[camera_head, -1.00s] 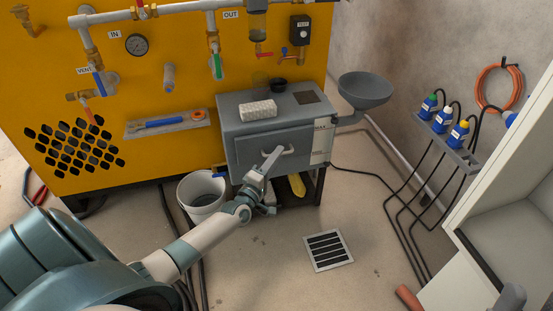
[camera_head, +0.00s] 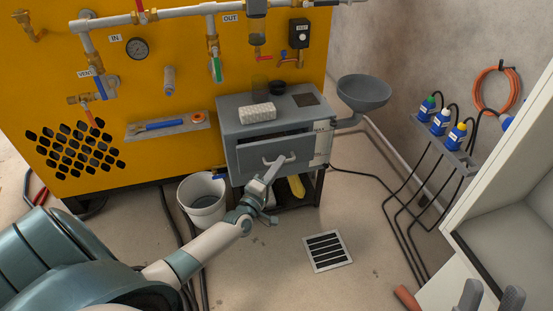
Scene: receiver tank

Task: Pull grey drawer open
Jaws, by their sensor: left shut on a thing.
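The grey drawer (camera_head: 258,154) sits in the front of the grey cabinet (camera_head: 323,138) and is partly pulled out. A dark gap shows above its front panel. My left gripper (camera_head: 269,164) is shut on the drawer's light handle (camera_head: 284,159) at its left part. The fingertips are small in this view and partly cover the handle. Two grey fingers of what looks like my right gripper (camera_head: 490,296) stand apart at the bottom right edge, away from the drawer; the rest of it is out of frame.
A white bucket (camera_head: 203,203) stands on the floor left of the cabinet. A white ridged block (camera_head: 258,113) and a dark cup (camera_head: 277,88) sit on top. A grey funnel (camera_head: 364,90) is to the right. Floor in front, around the drain grate (camera_head: 327,251), is clear.

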